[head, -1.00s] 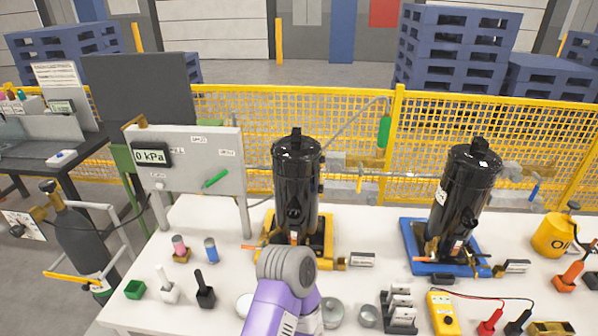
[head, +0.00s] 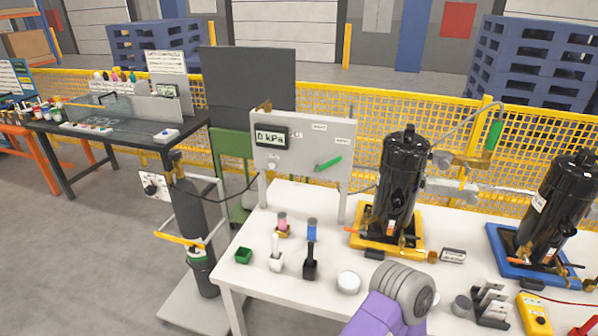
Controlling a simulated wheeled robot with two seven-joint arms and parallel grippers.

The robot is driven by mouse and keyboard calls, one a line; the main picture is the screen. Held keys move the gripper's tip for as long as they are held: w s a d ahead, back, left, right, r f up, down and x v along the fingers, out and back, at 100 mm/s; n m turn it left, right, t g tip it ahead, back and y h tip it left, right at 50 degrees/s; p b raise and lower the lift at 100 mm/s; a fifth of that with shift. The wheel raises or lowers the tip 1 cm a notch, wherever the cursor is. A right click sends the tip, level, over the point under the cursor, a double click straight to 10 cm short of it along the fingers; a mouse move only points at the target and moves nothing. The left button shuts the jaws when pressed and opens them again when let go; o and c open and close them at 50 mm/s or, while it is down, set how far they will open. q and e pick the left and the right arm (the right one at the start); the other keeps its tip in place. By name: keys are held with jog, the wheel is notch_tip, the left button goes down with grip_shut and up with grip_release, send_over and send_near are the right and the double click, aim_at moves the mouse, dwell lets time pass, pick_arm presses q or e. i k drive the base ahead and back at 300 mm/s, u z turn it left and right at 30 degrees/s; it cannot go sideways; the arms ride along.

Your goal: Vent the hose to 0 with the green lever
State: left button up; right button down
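The grey panel (head: 300,178) stands at the back left of the white table. Its display (head: 271,137) reads 0 kPa. The green lever (head: 328,163) sits on the panel's front, tilted up to the right. A thin dark hose (head: 232,194) runs between the gas cylinder (head: 193,225) and the panel area. A second green handle (head: 494,135) is by a grey line (head: 462,118) near the fence. One of my arms, purple with a grey joint (head: 402,288), shows at the bottom. No gripper fingers are visible, and nothing of mine touches the panel.
A black compressor (head: 402,185) stands on a yellow base right of the panel, another (head: 555,215) on a blue base farther right. Small coloured tools and a white round lid (head: 348,282) lie before the panel. A dark workbench (head: 105,135) stands at the left.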

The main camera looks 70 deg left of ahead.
aim_at(316, 169)
jog(key=k, duration=0.15)
jog(key=u, duration=1.1)
